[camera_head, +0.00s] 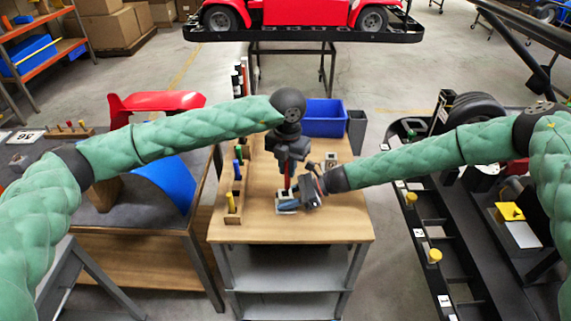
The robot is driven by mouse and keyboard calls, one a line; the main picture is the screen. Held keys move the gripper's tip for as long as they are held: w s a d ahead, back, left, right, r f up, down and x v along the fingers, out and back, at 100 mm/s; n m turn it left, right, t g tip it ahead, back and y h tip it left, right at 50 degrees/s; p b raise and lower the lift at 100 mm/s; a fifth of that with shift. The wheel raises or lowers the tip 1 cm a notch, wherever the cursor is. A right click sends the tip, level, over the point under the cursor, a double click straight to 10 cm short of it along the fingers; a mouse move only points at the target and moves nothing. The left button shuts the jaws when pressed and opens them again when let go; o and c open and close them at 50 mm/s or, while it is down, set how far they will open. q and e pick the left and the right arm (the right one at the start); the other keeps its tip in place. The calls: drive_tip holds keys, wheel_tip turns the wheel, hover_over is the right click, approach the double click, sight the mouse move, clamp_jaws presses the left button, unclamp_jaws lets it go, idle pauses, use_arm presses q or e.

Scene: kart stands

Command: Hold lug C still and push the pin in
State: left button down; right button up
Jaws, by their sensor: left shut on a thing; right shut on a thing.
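My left gripper (287,171) points down over the wooden cart top and is shut on a red pin (287,184). The pin stands about upright, its lower end at or just above a small light block, which I take to be lug C (285,205). My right gripper (299,197) comes in from the right, low over the cart top, and is shut on this block. The fingers hide part of the block, and no letter can be read on it. I cannot tell how deep the pin sits.
A wooden rack with blue, green and yellow pins (232,203) stands along the cart's (305,229) left edge. A blue bin (324,117) and a dark grey bin (356,132) stand at the back. The cart top's front is clear. A black kart frame (447,262) lies right.

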use_arm(q)
drive_tip(key=shift+w+a+f+n, duration=0.15)
drive_tip(key=shift+w+f+n, duration=0.15)
drive_tip(key=shift+w, duration=0.2)
drive_tip(key=shift+w+a+f+n, duration=0.15)
drive_tip(key=shift+w+f+n, duration=0.15)
drive_tip(key=shift+w, duration=0.2)
drive_tip(key=shift+f, duration=0.2)
drive_tip(key=shift+f, duration=3.5)
drive_tip(key=c, duration=1.3)
unclamp_jaws()
wheel_tip(320, 180, up, 12)
